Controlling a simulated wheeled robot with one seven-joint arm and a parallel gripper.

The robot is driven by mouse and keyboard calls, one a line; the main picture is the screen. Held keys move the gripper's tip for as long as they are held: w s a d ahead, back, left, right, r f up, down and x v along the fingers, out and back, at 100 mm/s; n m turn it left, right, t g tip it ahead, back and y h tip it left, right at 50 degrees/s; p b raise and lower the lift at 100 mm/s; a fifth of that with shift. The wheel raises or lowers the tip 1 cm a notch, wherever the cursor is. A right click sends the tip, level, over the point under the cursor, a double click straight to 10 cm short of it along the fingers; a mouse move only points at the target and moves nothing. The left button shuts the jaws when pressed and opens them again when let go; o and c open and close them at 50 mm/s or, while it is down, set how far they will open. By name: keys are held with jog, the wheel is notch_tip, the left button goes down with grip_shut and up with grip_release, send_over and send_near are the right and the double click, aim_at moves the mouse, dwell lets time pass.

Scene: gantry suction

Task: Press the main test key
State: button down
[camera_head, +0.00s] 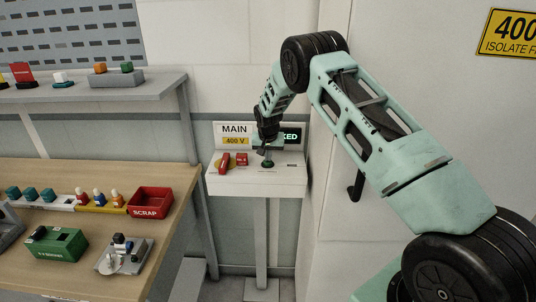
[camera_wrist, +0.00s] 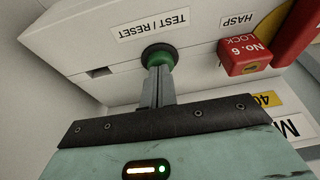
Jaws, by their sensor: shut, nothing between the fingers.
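In the head view the key (camera_head: 267,164) sits on top of the white MAIN 400 V pedestal box (camera_head: 257,180). My gripper (camera_head: 266,147) is shut and empty, pointing down over the key.
A red No. 6 lock (camera_wrist: 246,57) sits at the HASP label beside the key, with a red handle (camera_head: 225,163) further left. A sign reading "KED" (camera_head: 292,136) is partly hidden by my arm. A wooden bench (camera_head: 80,180) with a red SCRAP bin (camera_head: 150,202) stands left; a cabinet door (camera_head: 420,90) is right.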

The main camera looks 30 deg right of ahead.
jog(key=shift+f, duration=0.15)
notch_tip(320, 180, down, 2)
jog(key=b, duration=0.2)
jog(key=shift+b, duration=0.35)
jog(key=shift+s, duration=0.15)
jog(key=shift+a+f, duration=0.1)
jog(key=shift+f, duration=0.05)
jog(key=shift+r, duration=0.55)
notch_tip(320, 180, up, 4)
jog(key=shift+f+p, duration=0.15)
jog(key=shift+p, duration=0.8)
jog(key=b+v, duration=0.4)
jog(key=v, duration=0.6)
